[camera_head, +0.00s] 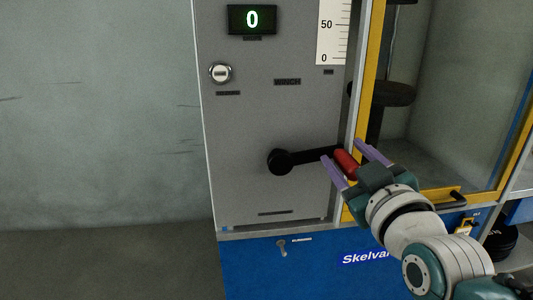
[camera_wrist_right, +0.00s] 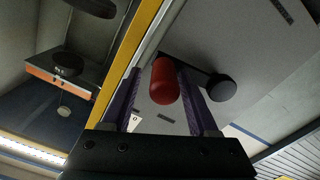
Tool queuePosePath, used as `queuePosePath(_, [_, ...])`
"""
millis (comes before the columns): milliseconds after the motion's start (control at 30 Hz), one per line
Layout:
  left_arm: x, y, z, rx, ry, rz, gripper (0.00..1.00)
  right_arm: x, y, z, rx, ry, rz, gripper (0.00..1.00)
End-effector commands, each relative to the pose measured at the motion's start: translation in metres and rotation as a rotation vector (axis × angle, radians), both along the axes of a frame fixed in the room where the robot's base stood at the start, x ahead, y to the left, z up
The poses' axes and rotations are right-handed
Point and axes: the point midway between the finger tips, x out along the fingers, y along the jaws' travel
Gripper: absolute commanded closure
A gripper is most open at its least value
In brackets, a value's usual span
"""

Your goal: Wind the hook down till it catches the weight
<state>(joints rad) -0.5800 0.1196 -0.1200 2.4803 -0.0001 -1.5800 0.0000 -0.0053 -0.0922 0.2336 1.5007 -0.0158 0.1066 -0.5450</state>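The winch crank is on the grey panel, with a black hub (camera_head: 280,162) and an arm reaching right to a red handle (camera_head: 346,160). My right gripper (camera_head: 343,152) is at the handle, its purple fingers open on either side of it. In the right wrist view the red handle (camera_wrist_right: 164,82) stands between the fingers, with a gap at the left finger; contact at the right finger is unclear. The crank hub (camera_wrist_right: 221,88) shows to the right there. I cannot make out the hook or the weight for certain. My left gripper is not in view.
The display (camera_head: 252,19) reads 0, beside a scale (camera_head: 333,32). A yellow-framed cabinet (camera_head: 365,75) stands close right, with a black round seat-like part (camera_head: 387,93) inside. Black discs (camera_head: 498,242) sit at lower right.

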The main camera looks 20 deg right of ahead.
Motion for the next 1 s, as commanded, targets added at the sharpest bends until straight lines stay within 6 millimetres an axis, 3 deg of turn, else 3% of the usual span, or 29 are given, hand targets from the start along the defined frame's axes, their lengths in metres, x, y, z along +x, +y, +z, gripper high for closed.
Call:
queuePosePath(367, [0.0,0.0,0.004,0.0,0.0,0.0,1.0,-0.009,0.001,-0.003,0.003,0.01,-0.001,0.36])
queuePosePath(700, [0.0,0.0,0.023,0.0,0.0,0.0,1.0,-0.072,0.017,-0.002,0.004,0.011,-0.001,0.36])
queuePosePath(1000, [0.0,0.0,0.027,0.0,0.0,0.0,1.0,-0.097,0.023,-0.002,0.002,0.005,0.0,0.36])
